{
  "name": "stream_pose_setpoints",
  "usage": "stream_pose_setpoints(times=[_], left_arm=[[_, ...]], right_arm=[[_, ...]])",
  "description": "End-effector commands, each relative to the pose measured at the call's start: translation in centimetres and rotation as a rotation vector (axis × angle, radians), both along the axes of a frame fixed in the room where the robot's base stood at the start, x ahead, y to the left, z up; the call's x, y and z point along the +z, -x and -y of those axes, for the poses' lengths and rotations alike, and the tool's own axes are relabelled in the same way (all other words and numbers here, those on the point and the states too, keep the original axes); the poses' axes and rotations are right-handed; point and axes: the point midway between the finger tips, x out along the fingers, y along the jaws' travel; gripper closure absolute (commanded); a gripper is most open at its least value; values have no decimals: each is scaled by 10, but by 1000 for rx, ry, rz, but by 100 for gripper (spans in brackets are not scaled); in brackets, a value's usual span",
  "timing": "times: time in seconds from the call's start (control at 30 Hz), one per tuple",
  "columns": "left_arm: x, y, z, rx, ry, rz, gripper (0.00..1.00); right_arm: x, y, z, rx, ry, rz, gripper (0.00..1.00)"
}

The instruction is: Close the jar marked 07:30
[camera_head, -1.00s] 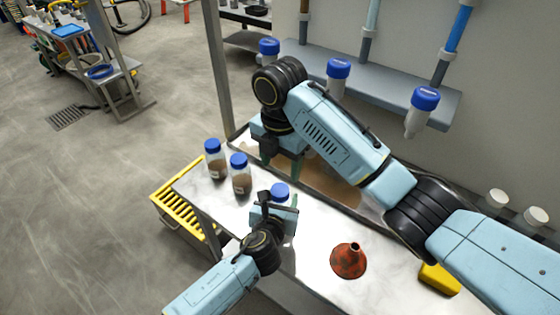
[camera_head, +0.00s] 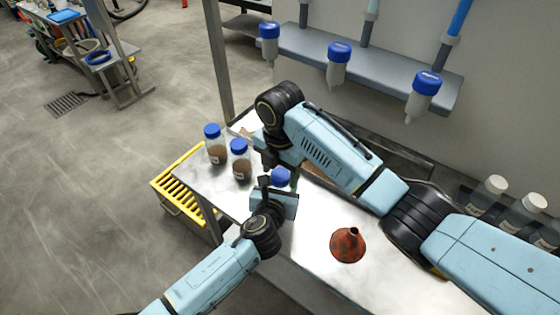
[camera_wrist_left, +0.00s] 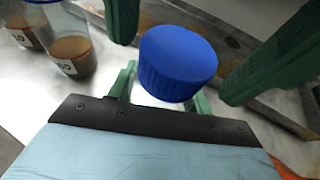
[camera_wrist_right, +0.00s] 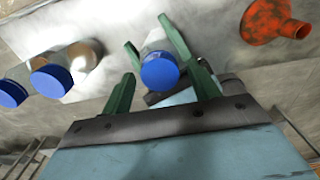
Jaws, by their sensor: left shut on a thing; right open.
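A jar with a blue lid (camera_head: 280,177) stands at the front of the steel table, mostly hidden in the head view. My left gripper (camera_head: 274,194) is shut on its clear body (camera_wrist_right: 157,42), below the lid. The lid also shows in the left wrist view (camera_wrist_left: 177,64). I cannot tell whether it is tight. My right gripper (camera_wrist_right: 162,80) is open above the jar, with one green finger on each side of the lid and a gap to both. No label on this jar is readable from here.
Two blue-lidded jars of brown matter (camera_head: 215,150) (camera_head: 240,168) stand to the left on the table. A red funnel (camera_head: 347,245) stands to the right. A yellow slatted crate (camera_head: 178,185) is beside the table. Blue-capped bottles (camera_head: 338,65) hang from a rear shelf.

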Motion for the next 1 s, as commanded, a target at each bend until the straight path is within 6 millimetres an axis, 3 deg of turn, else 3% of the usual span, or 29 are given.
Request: stream_pose_setpoints(times=[0.27,0.63,0.73,0.87,1.0], left_arm=[[0,0,0,0,0,-1,100],[0,0,0,0,0,-1,100],[0,0,0,0,0,-1,100],[0,0,0,0,0,-1,100],[0,0,0,0,0,-1,100]], right_arm=[[-2,0,0,0,1,1,40],[-1,0,0,0,0,1,85],[-1,0,0,-9,0,1,88],[-1,0,0,-128,-1,2,88],[-2,0,-1,-395,-2,0,88]])
